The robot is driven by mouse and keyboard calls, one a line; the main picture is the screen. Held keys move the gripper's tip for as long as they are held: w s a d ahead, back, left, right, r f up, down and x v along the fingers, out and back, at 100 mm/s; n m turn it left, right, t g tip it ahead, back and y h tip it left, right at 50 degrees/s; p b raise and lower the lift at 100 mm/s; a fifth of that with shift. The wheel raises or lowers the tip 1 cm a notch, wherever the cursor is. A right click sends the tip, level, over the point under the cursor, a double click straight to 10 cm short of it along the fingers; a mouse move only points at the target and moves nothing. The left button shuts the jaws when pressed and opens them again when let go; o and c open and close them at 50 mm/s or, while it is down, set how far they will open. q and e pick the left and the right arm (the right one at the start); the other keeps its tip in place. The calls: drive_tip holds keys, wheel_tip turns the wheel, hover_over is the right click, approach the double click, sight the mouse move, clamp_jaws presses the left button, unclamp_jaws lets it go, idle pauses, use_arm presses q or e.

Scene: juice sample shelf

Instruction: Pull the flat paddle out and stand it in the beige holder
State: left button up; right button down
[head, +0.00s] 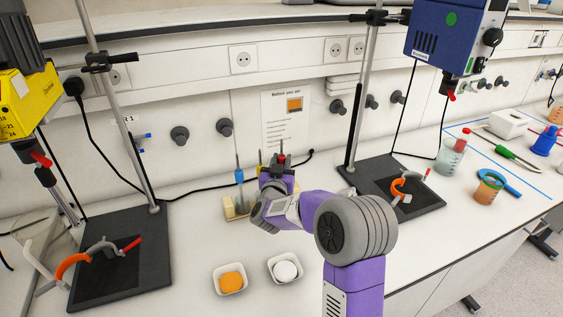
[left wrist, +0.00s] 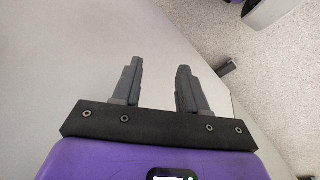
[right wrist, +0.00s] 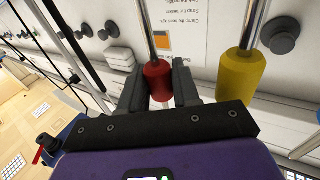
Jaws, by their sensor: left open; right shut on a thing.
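My right gripper (right wrist: 160,90) is shut on the red grip (right wrist: 157,80) of a thin metal-shafted tool. The red grip also shows in the head view (head: 281,160), at the far end of my right arm. I cannot tell whether this tool is the flat paddle, as its working end is hidden or out of view. The beige holder (head: 230,212) is at the back of the bench, partly hidden by my right arm. A blue-gripped tool (head: 239,176) stands upright at it. A yellow-gripped tool (right wrist: 236,75) stands beside the red one. My left gripper (left wrist: 155,85) is open and empty.
Two small white dishes, one with orange contents (head: 231,281) and one with white (head: 285,270), sit in front. Stirrer stands have black bases at left (head: 150,250) and right (head: 425,190). Beakers (head: 488,188) and tools lie at right. A sign (head: 285,115) hangs behind.

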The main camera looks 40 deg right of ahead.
drive_tip(key=shift+f+b, duration=0.6)
drive_tip(key=shift+f, duration=0.15)
drive_tip(key=c, duration=0.7)
unclamp_jaws()
drive_tip(key=shift+c, duration=0.2)
drive_tip(key=v, duration=0.7)
drive_tip(key=shift+s+a+p, duration=0.25)
drive_tip(key=shift+p, duration=0.15)
